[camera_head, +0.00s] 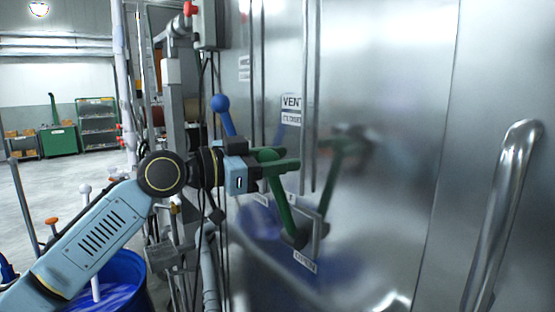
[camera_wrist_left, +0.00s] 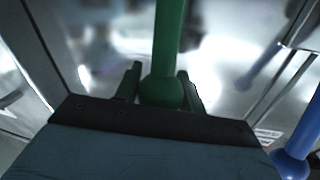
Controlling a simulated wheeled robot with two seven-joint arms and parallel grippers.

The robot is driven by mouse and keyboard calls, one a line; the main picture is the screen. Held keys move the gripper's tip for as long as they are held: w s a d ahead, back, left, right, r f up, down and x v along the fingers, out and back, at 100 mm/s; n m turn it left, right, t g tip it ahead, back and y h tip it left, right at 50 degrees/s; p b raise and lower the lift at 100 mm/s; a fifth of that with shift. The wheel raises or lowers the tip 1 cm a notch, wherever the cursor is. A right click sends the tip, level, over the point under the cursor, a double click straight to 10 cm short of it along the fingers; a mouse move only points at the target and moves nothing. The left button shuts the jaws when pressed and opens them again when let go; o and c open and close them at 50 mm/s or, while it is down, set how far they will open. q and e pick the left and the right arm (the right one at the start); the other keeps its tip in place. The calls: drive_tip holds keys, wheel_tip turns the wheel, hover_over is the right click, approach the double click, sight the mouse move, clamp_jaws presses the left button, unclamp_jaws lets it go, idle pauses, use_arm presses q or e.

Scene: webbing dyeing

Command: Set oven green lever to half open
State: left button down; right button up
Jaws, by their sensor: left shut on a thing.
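The green lever (camera_head: 281,201) is on the shiny metal oven front, below the VENT label (camera_head: 291,110). Its arm slopes from the gripper down and right to a dark pivot (camera_head: 295,238). My left gripper (camera_head: 275,160) is shut on the lever's green ball end. In the left wrist view the ball (camera_wrist_left: 161,92) sits between the two fingers, and the green rod (camera_wrist_left: 169,40) runs away from it. An OPEN-like label (camera_head: 305,262) is below the pivot. The lever's reflection shows on the metal to its right. My right gripper is not in view.
A blue ball-ended lever (camera_head: 221,104) stands just left of the gripper and shows at the right of the left wrist view (camera_wrist_left: 291,164). Pipes and cables hang behind my arm. A blue drum (camera_head: 122,275) stands lower left. A vertical door handle (camera_head: 503,210) is at right.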

use_arm(q)
drive_tip(key=shift+s+a+f+b, duration=0.2)
drive_tip(key=shift+f+b, duration=0.05)
drive_tip(key=shift+b, duration=0.45)
drive_tip(key=s+a+f+h+b, duration=0.2)
drive_tip(key=s+a+f+b, duration=0.3)
drive_tip(key=b, duration=0.7)
drive_tip(key=shift+a+f+m+t+h, duration=0.15)
drive_tip(key=shift+a+m+t+h, duration=0.2)
drive_tip(key=shift+a, duration=0.65)
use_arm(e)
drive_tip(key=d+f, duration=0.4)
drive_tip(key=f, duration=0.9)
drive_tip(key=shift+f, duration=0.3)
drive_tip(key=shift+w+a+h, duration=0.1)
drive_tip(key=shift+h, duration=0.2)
use_arm(q)
drive_tip(key=c, duration=1.1)
unclamp_jaws()
drive_tip(key=shift+c, duration=0.2)
drive_tip(key=shift+o, duration=1.2)
drive_tip(key=shift+s+a, duration=0.1)
drive_tip(key=shift+a, duration=0.1)
drive_tip(key=shift+d+t, duration=0.1)
drive_tip(key=shift+t, duration=0.15)
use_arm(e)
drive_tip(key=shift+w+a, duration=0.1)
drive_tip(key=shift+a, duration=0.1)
